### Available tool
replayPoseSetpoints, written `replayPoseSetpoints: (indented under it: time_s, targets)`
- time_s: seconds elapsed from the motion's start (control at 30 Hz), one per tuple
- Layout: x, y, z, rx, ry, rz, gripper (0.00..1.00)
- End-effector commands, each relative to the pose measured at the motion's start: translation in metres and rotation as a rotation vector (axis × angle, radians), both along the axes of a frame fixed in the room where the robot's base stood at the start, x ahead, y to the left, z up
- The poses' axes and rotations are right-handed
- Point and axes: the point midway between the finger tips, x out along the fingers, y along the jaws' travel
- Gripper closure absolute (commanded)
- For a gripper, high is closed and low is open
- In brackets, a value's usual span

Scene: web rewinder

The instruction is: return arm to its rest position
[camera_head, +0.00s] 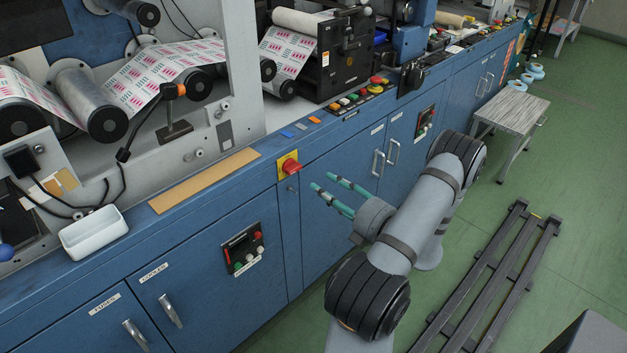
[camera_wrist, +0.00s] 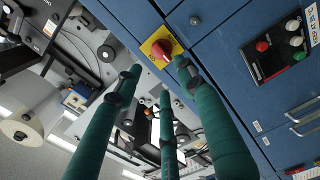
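My gripper (camera_head: 321,181) is at the end of my grey arm, in front of the blue cabinet (camera_head: 325,240) in the head view. Its green fingers are spread apart with nothing between them. In the wrist view the fingers of my gripper (camera_wrist: 158,76) also stand apart and empty. A red rotary switch (camera_head: 290,166) on a yellow plate is on the cabinet edge, just up and left of the fingertips. In the wrist view the red switch (camera_wrist: 162,48) shows beyond the fingertips. I see a gap between fingers and switch in the head view.
The web rewinder with printed rollers (camera_head: 165,75) stands behind the cabinet top. A white tray (camera_head: 93,232) sits at the left. A button panel (camera_head: 243,248) is on the cabinet front. A small table (camera_head: 512,105) and dark floor rails (camera_head: 490,280) are at the right; green floor lies between.

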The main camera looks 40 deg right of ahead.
Motion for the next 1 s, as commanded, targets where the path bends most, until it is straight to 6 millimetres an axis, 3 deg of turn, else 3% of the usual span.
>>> replayPoseSetpoints:
  time_s: [0.2,0.6,0.77,1.0]
  targets:
    - [-0.016,0.0,0.0,0.0,-0.001,0.0,0.6]
    - [-0.014,0.0,0.0,0.0,0.0,0.002,0.6]
    - [0.003,0.002,0.0,-0.002,0.001,0.005,0.6]
    - [0.051,0.004,0.0,-0.004,0.0,0.006,0.6]
